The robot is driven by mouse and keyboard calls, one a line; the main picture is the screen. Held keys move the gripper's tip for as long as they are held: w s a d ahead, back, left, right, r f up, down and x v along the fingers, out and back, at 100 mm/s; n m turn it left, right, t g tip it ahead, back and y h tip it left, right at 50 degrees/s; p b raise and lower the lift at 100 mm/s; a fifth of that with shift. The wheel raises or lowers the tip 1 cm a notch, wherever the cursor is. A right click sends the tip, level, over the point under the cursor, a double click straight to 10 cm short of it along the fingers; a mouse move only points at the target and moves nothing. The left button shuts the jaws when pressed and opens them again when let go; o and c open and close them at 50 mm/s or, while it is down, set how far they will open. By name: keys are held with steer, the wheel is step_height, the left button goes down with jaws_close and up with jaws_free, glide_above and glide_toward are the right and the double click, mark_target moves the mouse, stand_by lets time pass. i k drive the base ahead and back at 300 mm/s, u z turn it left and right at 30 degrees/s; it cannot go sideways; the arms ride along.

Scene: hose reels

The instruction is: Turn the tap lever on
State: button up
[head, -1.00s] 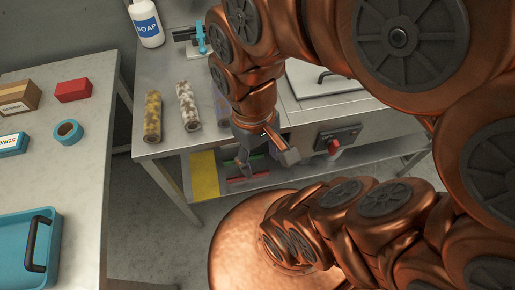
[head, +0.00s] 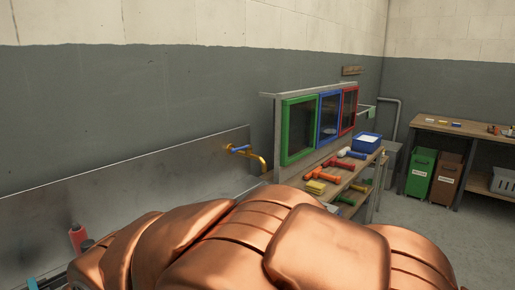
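The tap (head: 258,158) is a brass spout standing out from the metal panel on the wall, left of the middle of the head view. Its lever (head: 240,149) is blue and sits at the top of the tap, roughly level. The part below the spout is hidden behind my copper arm, which fills the bottom of the view. My gripper is out of view, so its distance from the lever cannot be seen.
A steel splashback (head: 130,205) runs along the wall, with a red bottle (head: 77,236) at lower left. Right of the tap stands a cabinet with green (head: 300,130), blue and red framed doors. A shelf (head: 345,185) holds tools and a blue bin (head: 366,142).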

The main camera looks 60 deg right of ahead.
mark_target(233, 150)
steer(key=u, duration=0.8)
steer(key=k, duration=1)
steer(key=z, duration=1.2)
